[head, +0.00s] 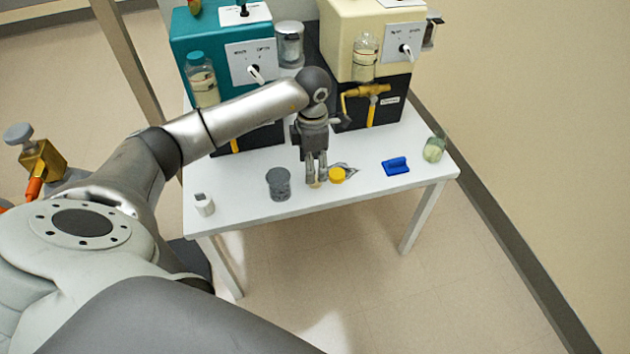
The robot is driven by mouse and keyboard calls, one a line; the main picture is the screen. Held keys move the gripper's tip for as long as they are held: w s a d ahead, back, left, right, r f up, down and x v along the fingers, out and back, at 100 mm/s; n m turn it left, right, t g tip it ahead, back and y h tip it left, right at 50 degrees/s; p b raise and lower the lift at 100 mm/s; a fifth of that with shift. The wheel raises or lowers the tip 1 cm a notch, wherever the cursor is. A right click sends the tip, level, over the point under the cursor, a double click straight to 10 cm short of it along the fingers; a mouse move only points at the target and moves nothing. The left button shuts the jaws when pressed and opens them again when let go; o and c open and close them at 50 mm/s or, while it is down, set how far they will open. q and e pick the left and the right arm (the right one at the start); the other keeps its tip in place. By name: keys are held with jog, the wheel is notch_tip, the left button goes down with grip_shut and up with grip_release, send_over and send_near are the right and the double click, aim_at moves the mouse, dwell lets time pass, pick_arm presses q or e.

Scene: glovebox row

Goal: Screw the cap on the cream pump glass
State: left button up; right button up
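The cream pump (350,28) stands at the back right of the white table. A clear glass (365,58) with a pale label is on its front, and I see no coloured cap on its neck. My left gripper (316,183) points straight down over the table's front middle. A small tan or cream piece (316,186) shows at its fingertips; it may be the cap, but it is mostly hidden. I cannot tell whether the fingers are closed on it. A round yellow piece (337,175) lies just right of the fingers. My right gripper is not in view.
The teal pump (205,38) with a teal-capped glass (201,82) stands at the back left. On the table are a grey cylinder (278,184), a white holder (204,204), a blue block (396,166) and a greenish jar (434,149). A brass valve (367,90) juts from the cream pump.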

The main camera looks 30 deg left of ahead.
pick_arm(q)
jog(key=shift+f, duration=0.35)
jog(key=f, duration=0.4)
jog(key=shift+w+d+f+b, duration=0.15)
jog(key=shift+d+f+b, duration=0.1)
jog(key=shift+b, duration=0.15)
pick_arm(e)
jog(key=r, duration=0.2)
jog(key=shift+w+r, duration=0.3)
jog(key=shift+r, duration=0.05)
pick_arm(q)
jog(key=shift+c, duration=0.5)
jog(key=c, duration=0.7)
